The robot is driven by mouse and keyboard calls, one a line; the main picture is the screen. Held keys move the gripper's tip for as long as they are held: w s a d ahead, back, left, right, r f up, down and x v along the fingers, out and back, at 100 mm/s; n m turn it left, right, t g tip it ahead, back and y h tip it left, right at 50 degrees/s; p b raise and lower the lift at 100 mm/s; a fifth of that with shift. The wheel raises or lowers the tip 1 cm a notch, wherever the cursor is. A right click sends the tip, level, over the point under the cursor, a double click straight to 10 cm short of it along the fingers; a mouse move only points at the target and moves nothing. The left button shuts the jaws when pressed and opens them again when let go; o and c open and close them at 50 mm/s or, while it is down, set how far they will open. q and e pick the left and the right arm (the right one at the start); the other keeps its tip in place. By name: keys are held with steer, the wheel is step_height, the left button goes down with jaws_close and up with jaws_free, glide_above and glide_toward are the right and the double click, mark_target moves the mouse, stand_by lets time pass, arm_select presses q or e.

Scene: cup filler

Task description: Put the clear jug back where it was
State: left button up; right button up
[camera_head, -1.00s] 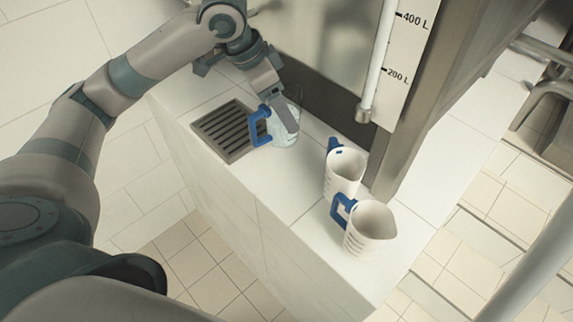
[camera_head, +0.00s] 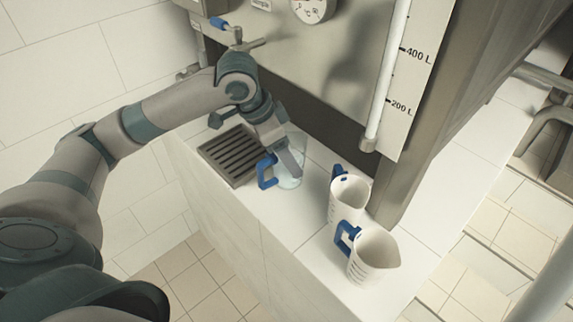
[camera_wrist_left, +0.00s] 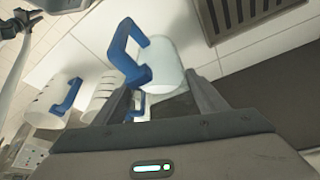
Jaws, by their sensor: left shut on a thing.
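The clear jug (camera_head: 291,181) with a blue handle (camera_head: 266,171) is at the counter top, just right of the drain grate. My left gripper (camera_head: 291,166) is shut on the jug and reaches down over it, hiding part of its body. In the left wrist view the jug (camera_wrist_left: 160,66) sits between the fingers, its blue handle (camera_wrist_left: 124,50) turned to the left. I cannot tell whether its base touches the counter. My right gripper is not in view.
Two white jugs (camera_head: 347,198) (camera_head: 376,257) with blue handles stand on the counter (camera_head: 300,205) to the right. The dark drain grate (camera_head: 231,155) is left of the clear jug. A steel tank (camera_head: 345,60) with a level gauge (camera_head: 388,85) rises behind.

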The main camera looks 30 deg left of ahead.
arm_select(q)
steer(key=shift+f, duration=0.3)
step_height(320, 180, down, 3)
steer(key=shift+f+p, duration=0.2)
steer(key=shift+p, duration=0.15)
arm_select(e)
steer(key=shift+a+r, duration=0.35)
arm_select(q)
steer(key=shift+f, duration=0.15)
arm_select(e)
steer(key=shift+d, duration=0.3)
arm_select(q)
steer(key=o, duration=1.5)
